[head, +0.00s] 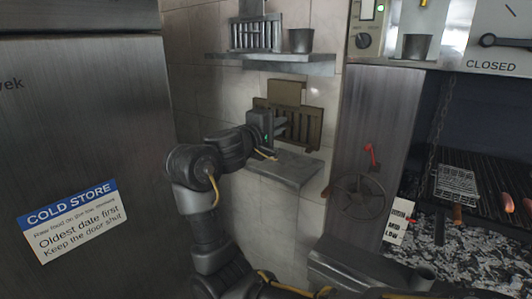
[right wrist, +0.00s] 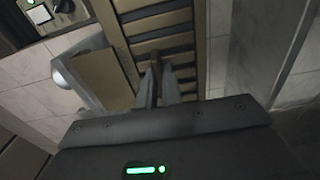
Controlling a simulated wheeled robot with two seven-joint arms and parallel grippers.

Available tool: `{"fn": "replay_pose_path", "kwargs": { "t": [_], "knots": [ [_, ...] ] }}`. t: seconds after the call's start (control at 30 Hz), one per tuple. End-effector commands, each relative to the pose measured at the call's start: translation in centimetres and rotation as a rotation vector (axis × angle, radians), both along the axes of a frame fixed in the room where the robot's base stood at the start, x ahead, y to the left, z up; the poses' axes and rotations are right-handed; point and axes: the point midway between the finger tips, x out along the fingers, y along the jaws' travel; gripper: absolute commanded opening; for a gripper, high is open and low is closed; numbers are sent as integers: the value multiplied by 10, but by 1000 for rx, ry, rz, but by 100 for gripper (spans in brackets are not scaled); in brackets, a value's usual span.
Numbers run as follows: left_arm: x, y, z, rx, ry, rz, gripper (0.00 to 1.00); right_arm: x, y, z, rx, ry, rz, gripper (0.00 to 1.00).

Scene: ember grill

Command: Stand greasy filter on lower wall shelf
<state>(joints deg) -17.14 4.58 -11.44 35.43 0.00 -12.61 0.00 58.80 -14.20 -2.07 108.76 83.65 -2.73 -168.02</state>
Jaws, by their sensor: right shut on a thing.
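The greasy filter (head: 312,128), a brown slatted panel, is upright just above the back of the lower wall shelf (head: 283,172). I cannot tell whether its bottom edge touches the shelf. My right gripper (head: 282,127) reaches in from the left and is shut on the filter. In the right wrist view the gripper's fingers (right wrist: 158,86) close on a bar of the brown slatted filter (right wrist: 165,43). Part of the filter is hidden behind the gripper. My left gripper is not in view.
A tan plate (head: 286,92) is on the wall behind the greasy filter. A cold store door (head: 90,130) stands left, a steel panel with handwheel (head: 357,196) right.

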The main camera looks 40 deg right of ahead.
Motion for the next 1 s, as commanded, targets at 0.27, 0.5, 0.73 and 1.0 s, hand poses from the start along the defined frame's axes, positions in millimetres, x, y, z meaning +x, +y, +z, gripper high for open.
{"fn": "replay_pose_path", "kwargs": {
  "t": [0.27,0.5,0.73,1.0],
  "knots": [
    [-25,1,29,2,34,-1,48,64,-37,-26,-7,19,-2,0],
    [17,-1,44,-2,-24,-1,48,98,-58,-69,-4,16,1,0],
    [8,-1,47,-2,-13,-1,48,111,-64,-88,-2,8,4,0],
    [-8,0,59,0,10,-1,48,116,-68,-101,-3,13,4,0]
  ]
}}
